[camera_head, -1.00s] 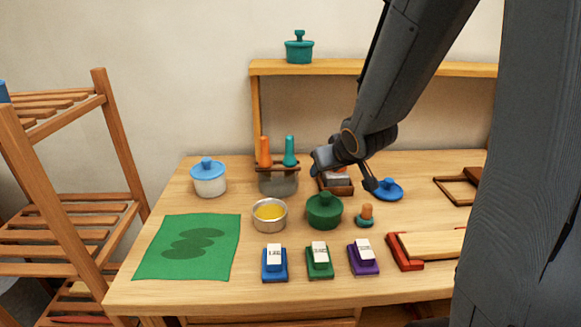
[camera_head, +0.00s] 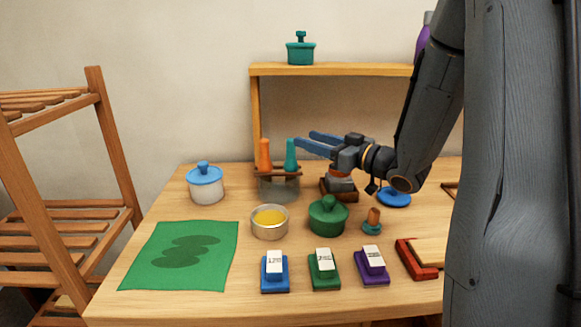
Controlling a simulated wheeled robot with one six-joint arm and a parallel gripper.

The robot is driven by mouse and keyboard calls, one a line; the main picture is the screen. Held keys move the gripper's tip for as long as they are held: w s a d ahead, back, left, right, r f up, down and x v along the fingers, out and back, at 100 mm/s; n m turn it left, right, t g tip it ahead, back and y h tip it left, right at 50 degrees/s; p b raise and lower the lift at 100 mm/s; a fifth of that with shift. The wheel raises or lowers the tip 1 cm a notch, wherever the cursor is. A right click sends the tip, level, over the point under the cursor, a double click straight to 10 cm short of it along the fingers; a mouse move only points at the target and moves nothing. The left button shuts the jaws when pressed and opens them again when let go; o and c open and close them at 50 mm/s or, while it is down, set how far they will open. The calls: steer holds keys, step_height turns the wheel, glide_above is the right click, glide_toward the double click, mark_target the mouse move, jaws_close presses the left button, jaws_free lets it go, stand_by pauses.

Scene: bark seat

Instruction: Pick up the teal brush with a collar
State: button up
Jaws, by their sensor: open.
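The teal brush (camera_head: 291,154) stands upright with its handle up in a grey holder (camera_head: 279,190) toward the back of the table. Its lower part and any collar are hidden by the holder and its brown top bar. An orange-handled brush (camera_head: 264,153) stands just left of it in the same holder. My gripper (camera_head: 304,140) is open, its blue fingers pointing left at the height of the teal handle. The fingertips are at or just right of the handle in the picture; I cannot tell whether they touch it or pass behind it.
A brown box (camera_head: 338,186) is below my wrist. In front are a bowl of yellow liquid (camera_head: 269,221) and a green lidded pot (camera_head: 328,216). A white jar with a blue lid (camera_head: 206,184) stands left. A shelf (camera_head: 330,69) rises behind, with a teal pot (camera_head: 301,48).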

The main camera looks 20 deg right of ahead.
mark_target(291, 165)
step_height(291, 165, down, 4)
steer(key=shift+w+a+r, duration=0.1)
steer(key=shift+r, duration=0.15)
steer(key=p+x, duration=0.1)
steer(key=x, duration=0.6)
steer(key=shift+w, duration=0.1)
jaws_close()
